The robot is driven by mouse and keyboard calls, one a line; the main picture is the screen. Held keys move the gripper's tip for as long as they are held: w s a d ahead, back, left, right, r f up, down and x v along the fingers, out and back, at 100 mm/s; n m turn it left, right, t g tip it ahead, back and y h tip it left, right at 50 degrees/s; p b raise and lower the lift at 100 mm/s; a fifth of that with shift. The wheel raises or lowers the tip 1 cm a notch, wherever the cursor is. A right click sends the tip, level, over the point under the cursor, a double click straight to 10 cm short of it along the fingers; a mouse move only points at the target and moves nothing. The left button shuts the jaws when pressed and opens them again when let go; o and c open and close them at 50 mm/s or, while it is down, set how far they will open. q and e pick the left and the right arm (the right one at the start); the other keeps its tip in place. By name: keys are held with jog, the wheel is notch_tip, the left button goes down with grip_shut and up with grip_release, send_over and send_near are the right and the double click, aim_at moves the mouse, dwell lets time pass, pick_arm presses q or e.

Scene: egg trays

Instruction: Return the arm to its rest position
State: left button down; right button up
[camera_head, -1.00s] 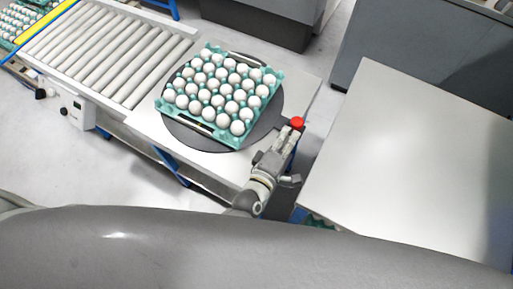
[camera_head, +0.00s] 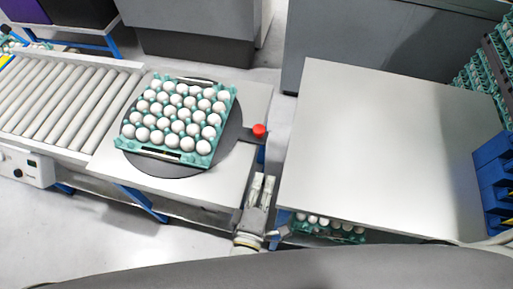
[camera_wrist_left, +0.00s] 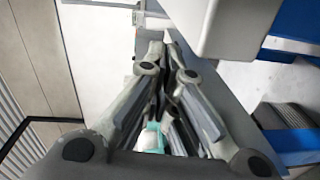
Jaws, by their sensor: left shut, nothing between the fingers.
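My left gripper (camera_head: 263,181) is shut and empty. It is at the gap between the turntable's bench and the grey table, below the red button (camera_head: 259,130) in the head view. Its two fingers (camera_wrist_left: 163,50) also show in the left wrist view, close together at the tips with nothing between them. A teal tray (camera_head: 206,160) full of white eggs rests on the dark round turntable (camera_head: 167,169), apart from the gripper. My right gripper is not in view.
A roller conveyor (camera_head: 66,92) runs to the left of the turntable. The grey table (camera_head: 385,150) on the right has a bare top. More eggs in a teal tray (camera_head: 328,229) sit low under its front edge. Blue containers (camera_head: 494,180) and stacked teal trays stand at the far right.

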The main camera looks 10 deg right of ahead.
pick_arm(q)
jog(key=s+a+f+m+g+y, duration=0.1)
jog(key=s+a+f+m+g, duration=0.2)
jog(key=f, duration=0.7)
jog(key=s+a+f+m+g, duration=0.2)
jog(key=s+a+f+m, duration=0.15)
jog(key=f, duration=0.65)
jog(key=s+a+f+m+g+y, duration=0.1)
jog(key=s+a+f+m+g, duration=0.2)
jog(key=f, duration=0.7)
jog(key=s+a+f+m+g+y, duration=0.2)
jog(key=s+a+f+m+g, duration=0.1)
jog(key=s+a+f, duration=0.4)
jog(key=s+a+f+m+g+y, duration=0.2)
jog(key=s+a+f, duration=0.5)
jog(key=s+a, duration=0.4)
jog(key=shift+a+m+g, duration=0.45)
jog(key=shift+a+g, duration=0.2)
jog(key=shift+g, duration=0.25)
jog(key=shift+s, duration=0.1)
